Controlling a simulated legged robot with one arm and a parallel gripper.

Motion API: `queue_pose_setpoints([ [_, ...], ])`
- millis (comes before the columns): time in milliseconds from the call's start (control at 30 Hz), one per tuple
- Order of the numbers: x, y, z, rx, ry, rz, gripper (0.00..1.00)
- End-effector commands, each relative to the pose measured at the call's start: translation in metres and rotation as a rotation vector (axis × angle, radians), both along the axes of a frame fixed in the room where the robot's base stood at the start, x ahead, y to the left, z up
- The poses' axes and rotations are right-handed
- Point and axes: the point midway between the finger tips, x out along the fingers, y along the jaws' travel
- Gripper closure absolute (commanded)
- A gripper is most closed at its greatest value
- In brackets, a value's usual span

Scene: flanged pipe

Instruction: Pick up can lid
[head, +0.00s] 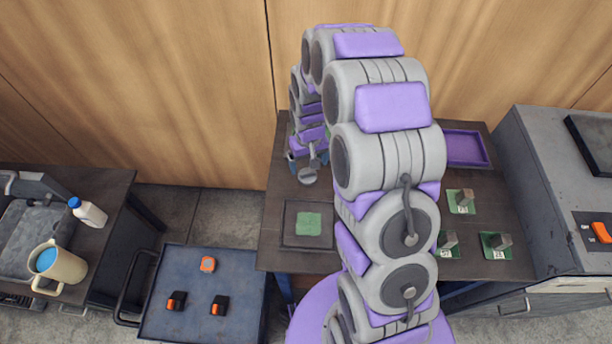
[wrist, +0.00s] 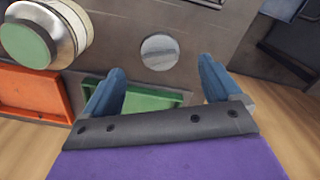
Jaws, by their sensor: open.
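The can lid (wrist: 160,52) is a round silver disc lying on the dark table top in the wrist view. It appears just beyond my gripper (wrist: 162,70), roughly centred between its two blue fingers. The fingers are spread apart with nothing between them. In the head view my gripper (head: 308,160) points down at the back left of the table, and a small silver disc (head: 308,176), seemingly the lid, shows just in front of it. The exact height of my fingers above the table cannot be told.
A purple tray (head: 487,149) and several blocks on green plates stand right. My arm hides the table's middle. A blue cart (head: 190,325) stands left.

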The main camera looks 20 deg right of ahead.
Motion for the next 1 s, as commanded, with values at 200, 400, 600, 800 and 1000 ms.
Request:
queue_pose_setpoints([
  [200,0.0,-0.002,-0.022,0.002,-0.002,0.0,0.09],
  [400,0.004,0.0,-0.041,0.0,0.0,-0.001,0.09],
  [600,0.006,0.001,-0.07,0.0,0.005,-0.001,0.09],
  [800,0.007,0.0,-0.072,0.0,-0.001,-0.001,0.09],
  [1000,0.007,0.0,-0.072,0.001,0.0,-0.001,0.2],
])
